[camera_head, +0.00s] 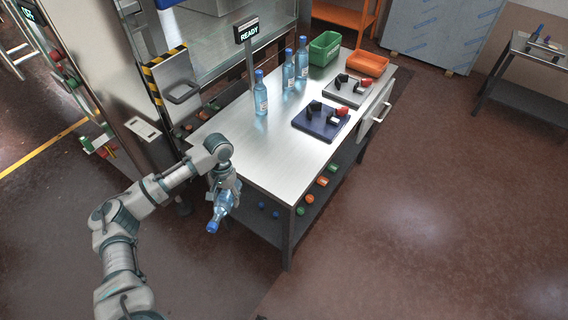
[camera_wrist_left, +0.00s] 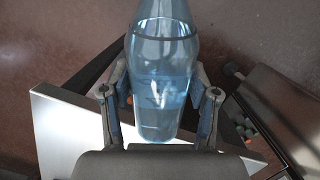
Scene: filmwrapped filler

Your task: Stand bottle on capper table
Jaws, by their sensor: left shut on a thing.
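My left gripper (camera_head: 222,188) is shut on a clear blue bottle (camera_head: 222,207) beside the near left corner of the steel capper table (camera_head: 262,165). The bottle is tilted, its blue cap pointing down and toward the lower left, off the table's edge. In the left wrist view the two fingers (camera_wrist_left: 161,112) flank the bottle (camera_wrist_left: 163,55), with liquid visible inside; its cap is out of that view. Three more blue-capped bottles stand upright on the table: one nearer (camera_head: 261,93) and two farther back (camera_head: 288,70), (camera_head: 302,58). My right gripper is not in view.
A dark blue fixture plate (camera_head: 312,130) and a grey one (camera_head: 338,92) hold clamps. A green bin (camera_head: 324,48) and an orange tray (camera_head: 367,63) stand at the back. A READY sign (camera_head: 247,31) rises at the table's left edge. The table's near end is clear.

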